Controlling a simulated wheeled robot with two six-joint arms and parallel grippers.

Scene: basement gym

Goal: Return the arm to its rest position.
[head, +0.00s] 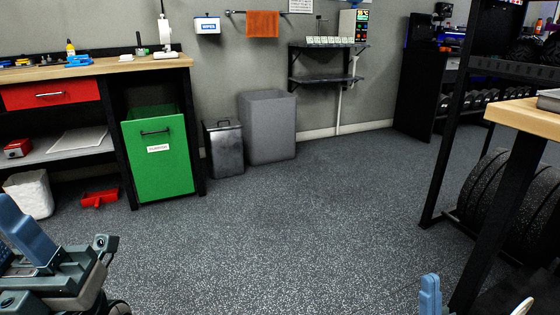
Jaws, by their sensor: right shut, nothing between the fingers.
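My right gripper (430,296) shows only in part at the bottom edge of the head view, right of centre. It is shut and empty, low over the floor, and most of it is cut off by the frame. Blue and grey links of my left arm fill the lower left corner. I see no left gripper fingers there. No object is held.
A wooden bench (95,68) with a red drawer (75,94) and a green bin (160,165) stands at left. A metal can (223,150) and a grey bin (268,128) stand by the wall. A wooden tabletop (525,117) juts in at right. Mid-floor is clear.

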